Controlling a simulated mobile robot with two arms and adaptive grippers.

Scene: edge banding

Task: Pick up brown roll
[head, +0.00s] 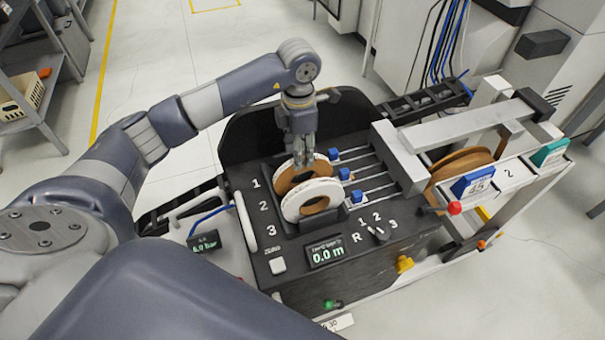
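A brown roll (285,180) with a pale rim stands upright in the rack on the black machine top, near the label 1. A white roll (291,207) with a brown core stands in front and hides part of it. My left gripper (304,162) points down over the top of the brown roll, its fingertips at or very near the rim. Whether the fingers are closed on it cannot be told. A larger brown roll (436,188) sits at the right of the machine, partly hidden by the grey frame. My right gripper is not in view.
Blue clamps (344,174) on metal rods stand just right of the rolls. A grey block (398,158) and beam lie farther right. A display (325,253) and knobs are at the front. A shelf (40,100) stands far left; the floor between is clear.

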